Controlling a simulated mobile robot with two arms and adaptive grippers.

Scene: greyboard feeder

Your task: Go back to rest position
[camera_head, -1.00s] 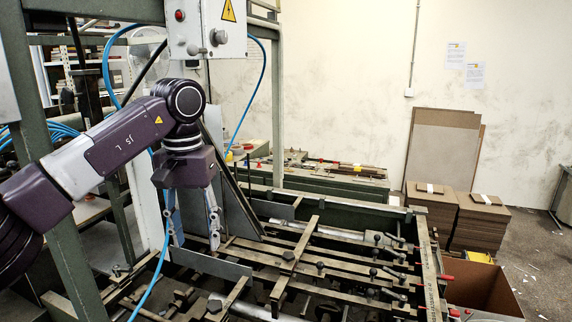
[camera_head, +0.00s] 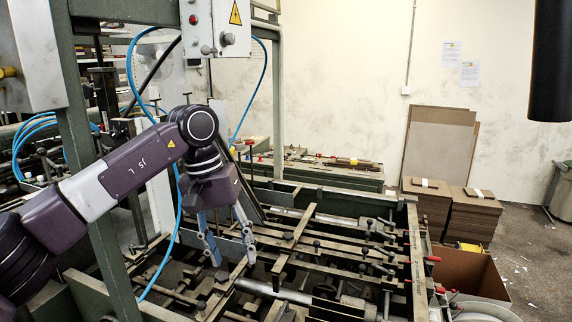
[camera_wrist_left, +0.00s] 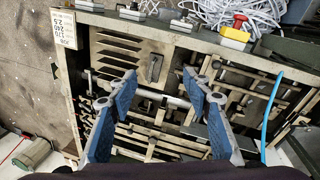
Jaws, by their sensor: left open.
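My left arm comes in from the left in the head view. Its gripper (camera_head: 234,258) hangs over the feeder's frame of bars, tilted, with its two blue-grey fingers spread and nothing between them. In the left wrist view the open fingers (camera_wrist_left: 160,84) lie apart above the feeder bed, with bars and rods showing between them. I cannot tell the gap between the fingertips and the bars. My right gripper is out of view. A dark cylinder, which may be part of my right arm, hangs at the top right of the head view.
The feeder machine's green frame (camera_head: 85,150) has an upright post close to my left arm. Blue hoses (camera_head: 178,205) run beside the gripper. Board stacks (camera_head: 472,222) and a brown box (camera_head: 470,272) stand at the right. A red emergency button (camera_wrist_left: 238,22) shows in the wrist view.

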